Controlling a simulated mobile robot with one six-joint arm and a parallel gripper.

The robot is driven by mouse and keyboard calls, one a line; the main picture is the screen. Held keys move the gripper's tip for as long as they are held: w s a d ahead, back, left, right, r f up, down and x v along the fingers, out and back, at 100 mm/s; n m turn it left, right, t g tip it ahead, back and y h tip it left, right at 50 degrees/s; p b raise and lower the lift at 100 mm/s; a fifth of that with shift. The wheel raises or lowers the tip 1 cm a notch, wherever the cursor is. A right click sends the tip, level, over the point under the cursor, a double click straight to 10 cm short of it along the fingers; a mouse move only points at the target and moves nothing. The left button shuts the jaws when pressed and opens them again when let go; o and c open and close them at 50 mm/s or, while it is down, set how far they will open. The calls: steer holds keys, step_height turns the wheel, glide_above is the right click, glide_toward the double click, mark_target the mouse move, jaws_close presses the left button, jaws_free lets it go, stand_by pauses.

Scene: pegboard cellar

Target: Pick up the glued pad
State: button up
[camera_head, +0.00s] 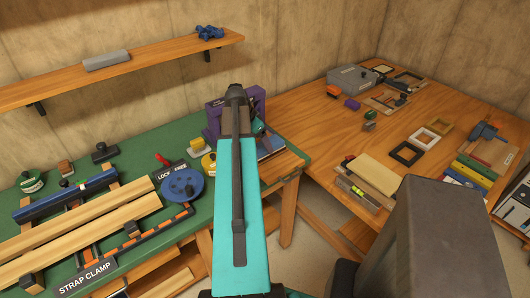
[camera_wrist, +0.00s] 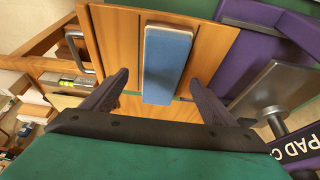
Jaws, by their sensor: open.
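A blue-topped oblong block with pale edges, which looks like the glued pad (camera_wrist: 167,62), lies on a wooden board (camera_wrist: 120,40) in the wrist view. In the head view a blue piece (camera_head: 272,146) shows just right of my arm, by the purple fixture; I cannot tell if it is the same pad. My gripper (camera_wrist: 159,78) is open, its two dark purple fingers on either side of the pad with room on both sides. Nothing is between the fingers in their grip. In the head view my arm hides the fingertips.
A purple fixture (camera_wrist: 250,55) with a grey metal plate (camera_wrist: 268,88) and a sign stands close right of the gripper. A metal handle (camera_wrist: 80,50) is at left. The green bench (camera_head: 130,150) holds a strap clamp; the wooden table (camera_head: 330,115) at right has several items.

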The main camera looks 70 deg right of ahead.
mark_target(262, 146)
steer(key=shift+w+p+x, duration=0.2)
steer(key=shift+p+x, duration=0.9)
steer(key=shift+x, duration=1.4)
steer(key=shift+c, duration=0.2)
steer(key=c, duration=1.2)
steer(key=shift+r, duration=0.15)
steer(key=shift+r+b, duration=0.9)
steer(key=shift+r, duration=0.55)
steer(key=a+b, duration=0.1)
steer(key=a, duration=0.2)
steer(key=s+a+b, duration=0.1)
steer(key=a, duration=0.3)
steer(key=s+a+r+b, duration=0.1)
steer(key=a, duration=0.3)
steer(key=shift+s, duration=0.25)
steer(key=shift+f+b, duration=0.1)
steer(key=shift+b, duration=0.7)
steer(key=a+b, duration=0.2)
steer(key=b, duration=0.4)
steer(key=shift+s+a, duration=0.1)
steer(key=shift+s, duration=0.05)
